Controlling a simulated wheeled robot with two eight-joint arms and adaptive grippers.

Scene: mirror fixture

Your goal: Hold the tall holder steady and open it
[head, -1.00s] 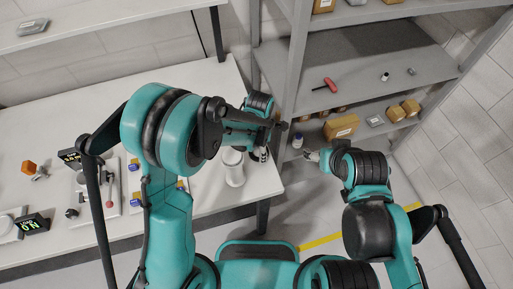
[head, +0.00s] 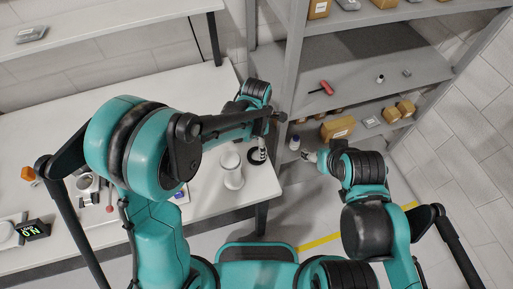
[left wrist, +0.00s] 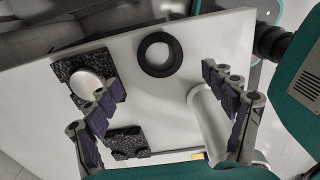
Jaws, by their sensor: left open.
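The tall holder, a white cylinder (head: 232,168), stands upright near the table's right end. In the left wrist view this white cylinder (left wrist: 208,125) shows beside the right-hand finger, partly hidden by it. My left gripper (head: 260,146) hangs over the table just right of the holder in the head view. In the left wrist view, my left gripper (left wrist: 168,98) has its fingers wide apart, with nothing gripped. My right gripper (head: 309,156) is away from the table, in front of the shelf; its fingers are too small to judge.
A black ring (left wrist: 148,66) lies on the white table (head: 205,205). Dark blocks (left wrist: 128,143) lie near it, one bearing a white oval.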

